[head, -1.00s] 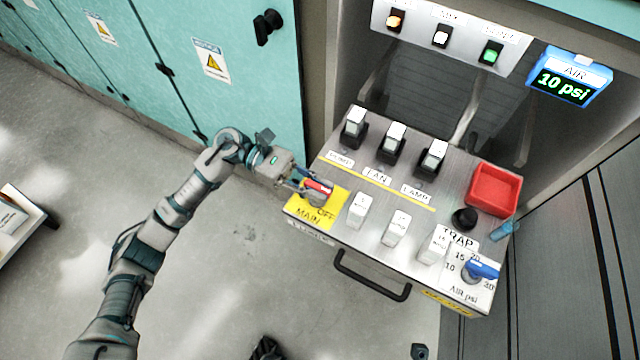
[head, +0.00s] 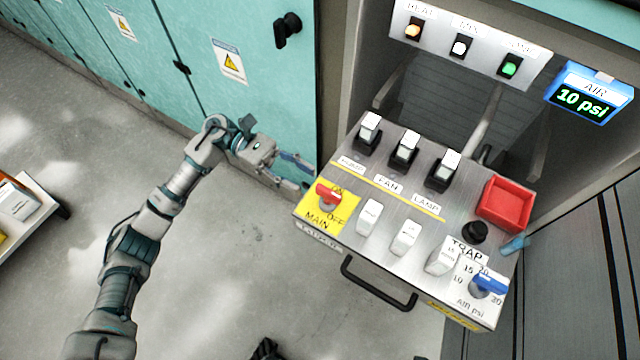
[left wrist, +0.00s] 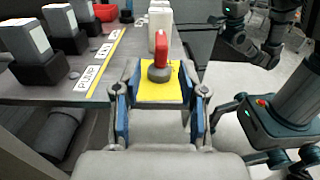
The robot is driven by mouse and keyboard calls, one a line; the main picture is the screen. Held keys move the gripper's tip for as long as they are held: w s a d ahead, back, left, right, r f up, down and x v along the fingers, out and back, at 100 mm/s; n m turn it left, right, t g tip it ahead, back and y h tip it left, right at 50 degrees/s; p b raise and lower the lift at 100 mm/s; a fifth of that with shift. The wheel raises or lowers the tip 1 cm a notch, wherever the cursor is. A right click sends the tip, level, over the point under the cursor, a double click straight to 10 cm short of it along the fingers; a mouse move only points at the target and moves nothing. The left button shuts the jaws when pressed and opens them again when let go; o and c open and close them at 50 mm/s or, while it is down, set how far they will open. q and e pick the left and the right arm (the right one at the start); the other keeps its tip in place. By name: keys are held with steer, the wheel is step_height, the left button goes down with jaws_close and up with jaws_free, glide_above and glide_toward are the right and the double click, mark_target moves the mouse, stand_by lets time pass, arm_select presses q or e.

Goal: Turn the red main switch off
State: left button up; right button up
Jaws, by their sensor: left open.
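The red main switch (head: 328,194) sits on a yellow plate (head: 318,222) marked MAIN and OFF, at the left front corner of the metal panel. My left gripper (head: 306,172) is open and empty, just off the panel's left edge, apart from the switch. In the left wrist view the red handle (left wrist: 164,27) stands on a grey round base, beyond and between the open fingers (left wrist: 159,115). I cannot tell for sure whether the handle points to OFF.
White-capped switches (head: 404,149) and white blocks (head: 404,237) stand on the panel, with a red tray (head: 504,203) and blue air knob (head: 489,283). A black handle (head: 378,284) juts from its front. Lamps (head: 510,65) and a 10 psi display (head: 589,93) are above.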

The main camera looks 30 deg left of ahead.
arm_select(q)
steer(key=a, duration=0.5)
steer(key=shift+d, duration=0.1)
stand_by(0.3)
